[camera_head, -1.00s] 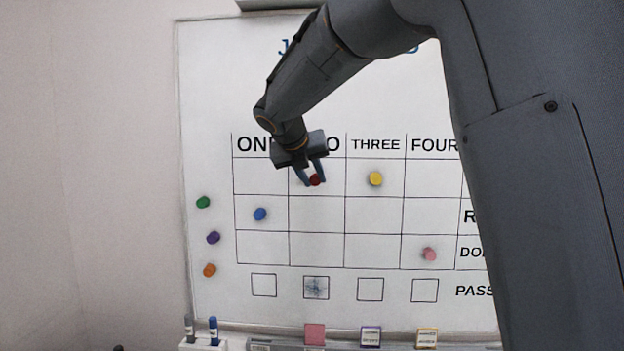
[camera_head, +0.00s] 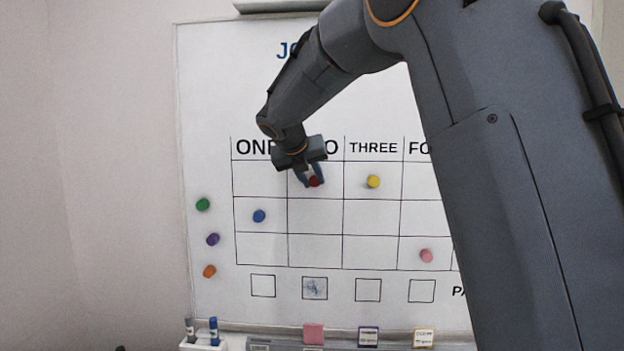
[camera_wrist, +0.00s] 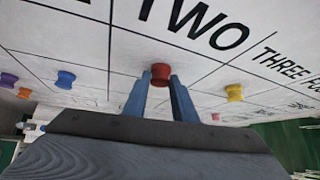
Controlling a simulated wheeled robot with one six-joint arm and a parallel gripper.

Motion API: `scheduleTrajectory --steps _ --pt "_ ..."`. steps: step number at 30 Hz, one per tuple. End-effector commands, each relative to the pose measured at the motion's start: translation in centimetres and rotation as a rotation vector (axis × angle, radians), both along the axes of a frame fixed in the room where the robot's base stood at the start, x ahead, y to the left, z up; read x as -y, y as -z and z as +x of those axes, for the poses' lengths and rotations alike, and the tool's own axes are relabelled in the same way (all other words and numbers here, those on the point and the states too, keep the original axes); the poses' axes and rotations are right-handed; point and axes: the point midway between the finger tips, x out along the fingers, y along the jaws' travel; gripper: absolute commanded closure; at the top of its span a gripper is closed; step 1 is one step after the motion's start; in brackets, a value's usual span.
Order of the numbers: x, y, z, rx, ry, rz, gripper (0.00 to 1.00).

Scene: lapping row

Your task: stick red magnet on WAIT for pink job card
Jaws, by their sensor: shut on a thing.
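The whiteboard (camera_head: 240,80) has a grid with columns ONE, TWO, THREE and a fourth partly covered. The red magnet (camera_head: 314,182) is in the top-row cell under TWO, and it also shows in the wrist view (camera_wrist: 161,73). My gripper (camera_head: 312,177) is shut on it, one finger at each side, against or very near the board. The pink job card (camera_head: 314,334) stands on the ledge below the TWO column. The row labels at the right, WAIT among them, are hidden behind my arm.
A yellow magnet (camera_head: 373,181) is under THREE, a blue one (camera_head: 259,216) under ONE, and a pink one (camera_head: 426,256) lower right. Green (camera_head: 203,204), purple (camera_head: 212,239) and orange (camera_head: 209,271) magnets sit left of the grid. Markers (camera_head: 213,331) stand at the ledge's left.

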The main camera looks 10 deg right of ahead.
Motion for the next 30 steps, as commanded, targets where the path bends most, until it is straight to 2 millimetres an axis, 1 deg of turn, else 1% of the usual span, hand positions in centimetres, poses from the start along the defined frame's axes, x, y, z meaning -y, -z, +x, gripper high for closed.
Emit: scheduleTrajectory --steps 6,7,10,20,23,30 --pt "0.0 -0.1 0.0 0.001 0.0 0.0 1.0" --pt "0.0 -0.1 0.0 0.001 0.0 0.0 0.7" --pt "0.0 -0.1 0.0 0.001 0.0 0.0 0.54" --pt "-0.1 -0.2 -0.1 0.001 -0.001 0.0 0.54" --pt "-0.6 -0.8 -0.7 0.002 -0.001 0.001 0.54" --pt "-2.3 -3.2 -3.3 0.003 -0.002 0.001 0.54"
